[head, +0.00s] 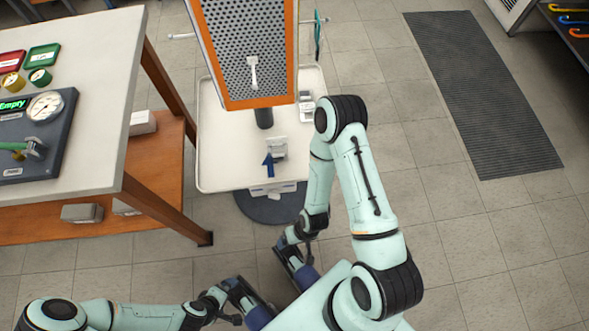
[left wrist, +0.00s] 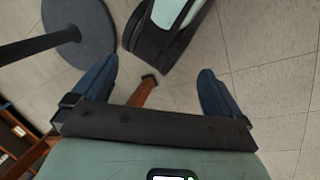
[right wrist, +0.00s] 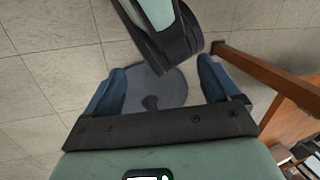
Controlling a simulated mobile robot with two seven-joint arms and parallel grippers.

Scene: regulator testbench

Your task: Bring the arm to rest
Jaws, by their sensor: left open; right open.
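My left arm comes in low from the left of the head view, and its gripper (head: 250,304) is at the bottom middle. In the left wrist view this gripper (left wrist: 157,85) has its two blue fingers wide apart with nothing between them. My right arm bends up and back down, and its gripper (head: 297,268) is just above and right of the left one. In the right wrist view this gripper (right wrist: 160,85) is also open and empty. Both grippers are beyond the near edge of the stand's tray. The fingertips are partly hidden in the head view.
A white tray (head: 215,160) on a round-based stand carries an orange-framed perforated panel (head: 245,50) and small items. The workbench (head: 105,110), with an orange lower shelf (head: 155,165), stands at left, holding a gauge unit (head: 35,135). A dark floor mat (head: 480,90) lies at right. Tiled floor is clear around it.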

